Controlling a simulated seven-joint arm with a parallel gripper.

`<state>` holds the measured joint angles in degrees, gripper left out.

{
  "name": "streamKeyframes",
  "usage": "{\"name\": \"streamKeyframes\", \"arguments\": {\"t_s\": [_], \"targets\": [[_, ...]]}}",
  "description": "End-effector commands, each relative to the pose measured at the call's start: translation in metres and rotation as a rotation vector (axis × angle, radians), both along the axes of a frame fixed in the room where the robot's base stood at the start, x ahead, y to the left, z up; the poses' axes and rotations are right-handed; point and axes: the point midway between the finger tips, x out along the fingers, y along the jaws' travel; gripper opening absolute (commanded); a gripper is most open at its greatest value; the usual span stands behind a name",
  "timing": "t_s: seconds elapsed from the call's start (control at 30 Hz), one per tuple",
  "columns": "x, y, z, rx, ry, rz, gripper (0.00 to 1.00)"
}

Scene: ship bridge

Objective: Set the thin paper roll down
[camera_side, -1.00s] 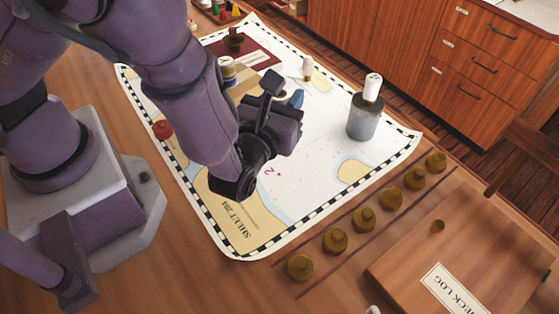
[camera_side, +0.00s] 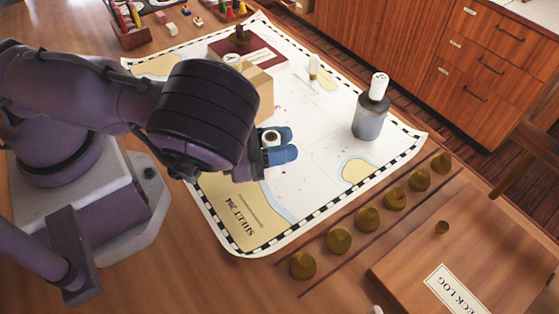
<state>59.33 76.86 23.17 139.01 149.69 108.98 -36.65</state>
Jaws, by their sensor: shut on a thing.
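My gripper (camera_side: 277,147), with blue fingertips, is over the middle of the chart. It is shut on a small pale roll with a dark round end (camera_side: 269,138), which looks like the thin paper roll. The arm and fingers hide most of the roll, and I cannot tell whether it touches the chart. The chart (camera_side: 315,125) is a white sheet with a checkered border, flat on the wooden table.
A beige box (camera_side: 262,92) stands just behind my gripper. A grey jar with a white top (camera_side: 370,115) stands to the right, and a small white-topped bottle (camera_side: 313,68) further back. Several brass weights (camera_side: 339,240) line the front right. Chart between gripper and jar is clear.

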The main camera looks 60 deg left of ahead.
Motion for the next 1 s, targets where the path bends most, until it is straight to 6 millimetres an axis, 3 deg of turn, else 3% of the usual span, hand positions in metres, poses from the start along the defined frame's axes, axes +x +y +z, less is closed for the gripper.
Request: {"name": "streamKeyframes", "arguments": {"t_s": [0.3, 0.7, 0.73, 0.8, 0.83, 1.0], "targets": [[0.0, 0.001, -0.037, 0.001, -0.001, 0.003, 0.06], [0.0, 0.0, -0.042, 0.001, -0.001, 0.003, 0.06], [0.0, 0.0, -0.042, 0.001, -0.001, 0.003, 0.35], [0.0, 0.0, -0.042, 0.001, -0.001, 0.003, 0.51], [0.0, 0.0, -0.042, 0.001, -0.001, 0.003, 0.56], [0.0, 0.0, -0.042, 0.001, -0.001, 0.003, 0.56]]}}
